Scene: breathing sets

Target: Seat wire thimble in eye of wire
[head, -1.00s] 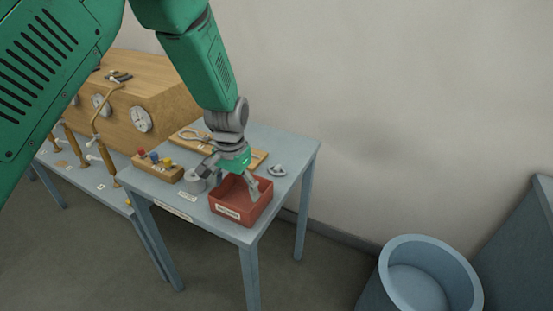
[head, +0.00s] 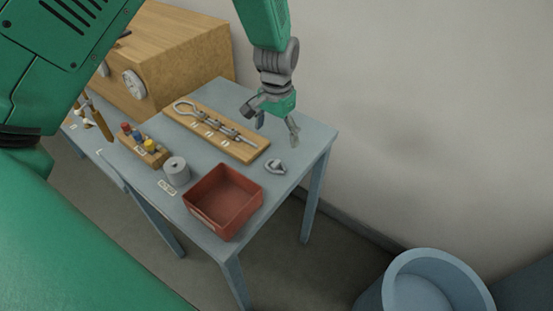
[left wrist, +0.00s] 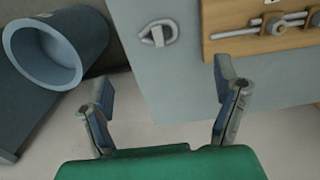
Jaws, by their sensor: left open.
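The wire thimble (head: 275,167), a small grey teardrop-shaped metal piece, lies on the blue-grey table near its right edge. In the left wrist view the thimble (left wrist: 146,36) shows beyond the fingers, with a pale patch across it. The wire (head: 228,130) lies along a wooden board, held by fittings, with its eye (head: 184,107) a loop at the far left end. My right gripper is not in view.
A red tray (head: 226,228), seemingly empty, sits at the table's front. A grey cylinder (head: 177,172) and a wooden block (head: 150,154) with coloured pegs stand left of it. A wooden gauge box (head: 165,60) is behind left. A blue bin (head: 395,280) stands on the floor right.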

